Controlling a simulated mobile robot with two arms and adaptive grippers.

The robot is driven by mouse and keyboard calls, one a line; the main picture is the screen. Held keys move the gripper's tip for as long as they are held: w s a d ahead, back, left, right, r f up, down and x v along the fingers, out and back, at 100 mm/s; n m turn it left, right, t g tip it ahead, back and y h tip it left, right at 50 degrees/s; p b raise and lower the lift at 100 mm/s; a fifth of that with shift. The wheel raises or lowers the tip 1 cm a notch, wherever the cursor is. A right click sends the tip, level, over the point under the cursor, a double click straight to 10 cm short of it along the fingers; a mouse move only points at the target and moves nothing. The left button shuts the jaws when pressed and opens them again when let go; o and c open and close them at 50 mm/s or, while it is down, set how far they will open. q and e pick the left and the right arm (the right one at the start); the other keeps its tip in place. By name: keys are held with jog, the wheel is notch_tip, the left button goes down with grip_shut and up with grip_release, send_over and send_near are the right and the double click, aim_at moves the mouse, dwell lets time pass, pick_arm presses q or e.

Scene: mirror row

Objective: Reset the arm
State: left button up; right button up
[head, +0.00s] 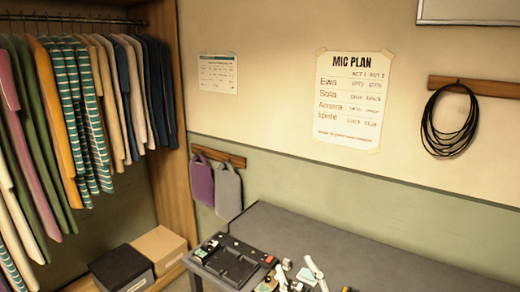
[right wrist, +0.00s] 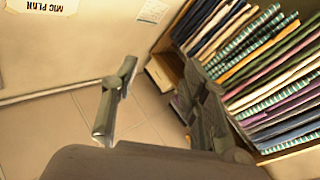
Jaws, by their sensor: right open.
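My right gripper (right wrist: 160,108) shows in the right wrist view, its two dark grey fingers spread wide apart with nothing between them. Beyond it are floor tiles and the clothes rack, and it touches nothing that I can see. In the head view I cannot clearly make out the right gripper; a small dark shape at the bottom edge is too cut off to tell. My left gripper is in neither view.
A dark grey table (head: 330,240) stands against the wall, with a black device (head: 234,262) and small white items (head: 315,270) at its front. Hanging clothes (head: 75,100) fill the wardrobe at left; boxes (head: 160,248) stand below. A cable coil (head: 450,122) hangs at right.

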jog(key=s+d+f+m+g+h, duration=0.3)
jog(key=s+d+f+g, duration=0.15)
jog(key=f, duration=0.25)
jog(key=s+d+f+m+g+h, duration=0.3)
jog(key=d+f, duration=0.3)
jog(key=f, duration=0.2)
jog(key=s+d+f+g, duration=0.1)
jog(key=s+f+g, duration=0.35)
jog(key=s, duration=0.45)
jog(key=s+d+f+g, duration=0.1)
jog(key=s+f+g, duration=0.35)
jog(key=s, duration=0.45)
notch_tip(320, 180, down, 31)
jog(key=s+b, duration=0.3)
jog(key=s+d+f+n+g+b, duration=0.1)
jog(key=s+d+f+g+b, duration=0.1)
jog(key=s+f, duration=1.3)
notch_tip(320, 180, down, 2)
jog(key=shift+s+d+f, duration=0.25)
jog(key=shift+s+d, duration=0.15)
jog(key=shift+d, duration=0.15)
